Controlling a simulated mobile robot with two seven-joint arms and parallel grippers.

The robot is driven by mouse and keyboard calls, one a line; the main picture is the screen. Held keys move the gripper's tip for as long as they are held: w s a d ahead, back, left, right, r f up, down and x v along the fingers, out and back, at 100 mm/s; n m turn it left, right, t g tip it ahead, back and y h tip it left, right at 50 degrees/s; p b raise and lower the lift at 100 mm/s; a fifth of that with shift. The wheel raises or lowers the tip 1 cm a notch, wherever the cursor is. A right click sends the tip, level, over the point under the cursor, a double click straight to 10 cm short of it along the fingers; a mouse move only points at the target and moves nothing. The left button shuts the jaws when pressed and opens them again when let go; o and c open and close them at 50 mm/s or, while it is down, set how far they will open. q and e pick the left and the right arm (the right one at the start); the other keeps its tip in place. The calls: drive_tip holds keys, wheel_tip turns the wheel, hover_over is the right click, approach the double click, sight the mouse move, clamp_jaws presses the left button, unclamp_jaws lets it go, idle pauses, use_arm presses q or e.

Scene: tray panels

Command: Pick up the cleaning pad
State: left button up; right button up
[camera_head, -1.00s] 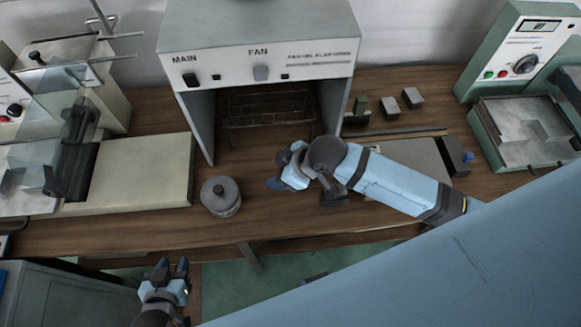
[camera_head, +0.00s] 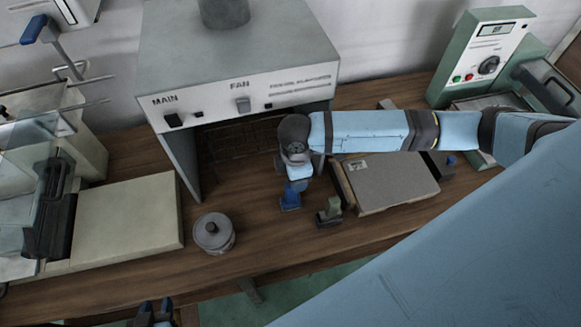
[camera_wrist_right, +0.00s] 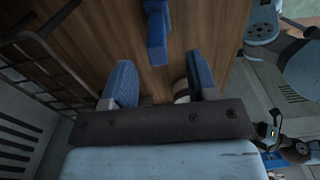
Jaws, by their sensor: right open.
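A small dark block with a grey-green upper piece (camera_head: 329,212) stands on the wooden bench by the front corner of a flat grey panel. It may be the cleaning pad; I cannot tell for sure. My right gripper (camera_head: 291,197) points down just left of it, apart from it in the picture. In the right wrist view the blue fingers of my right gripper (camera_wrist_right: 161,80) are spread with nothing between them. A blue piece (camera_wrist_right: 157,32) shows ahead of them; I cannot tell what it is. My left gripper (camera_head: 155,312) is partly cut off at the bottom edge, fingers apart and empty.
The fume hood (camera_head: 240,85) stands behind my right gripper. A lidded grey pot (camera_head: 213,233) is at its left. The flat grey panel (camera_head: 390,182) lies to the right, below my right forearm. A green-framed device (camera_head: 482,60) stands at the back right. The front middle bench is clear.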

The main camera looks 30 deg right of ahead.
sight(291, 195)
drive_tip(key=f, duration=0.4)
drive_tip(key=a+f+p, duration=0.1)
drive_tip(key=f, duration=0.2)
drive_tip(key=shift+w+f, duration=0.1)
drive_tip(key=shift+w, duration=0.3)
drive_tip(key=shift+c, duration=0.4)
clamp_jaws()
